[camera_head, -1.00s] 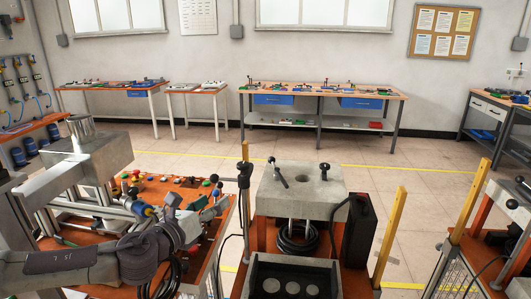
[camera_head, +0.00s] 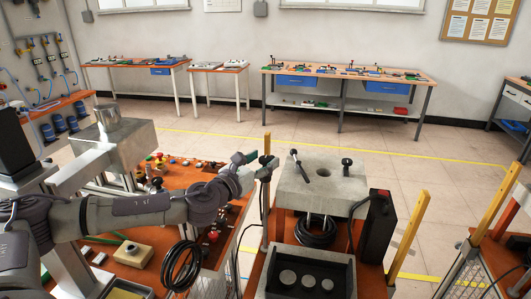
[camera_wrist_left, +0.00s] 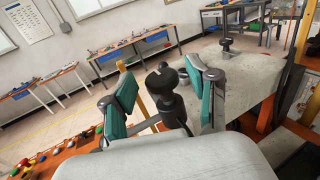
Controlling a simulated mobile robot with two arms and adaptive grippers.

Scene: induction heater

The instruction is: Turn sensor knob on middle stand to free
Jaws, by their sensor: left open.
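The middle stand is a grey block (camera_head: 320,190) with a round hole in its top. A black sensor knob (camera_head: 265,168) sits on an upright post at the block's left side. My left gripper (camera_head: 250,170) is open, just left of this knob in the head view. In the left wrist view the knob (camera_wrist_left: 161,80), with a pale mark on top, shows between the two teal finger pads of the left gripper (camera_wrist_left: 160,88). Gaps show on both sides, and I see no clear contact. My right gripper is not in view.
A black lever (camera_head: 296,160) and a second black knob (camera_head: 347,166) stand on the block. A yellow post (camera_head: 267,145) rises behind the sensor knob. A black box (camera_head: 379,228) is at the block's right. Coiled black cable (camera_head: 315,230) lies below.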

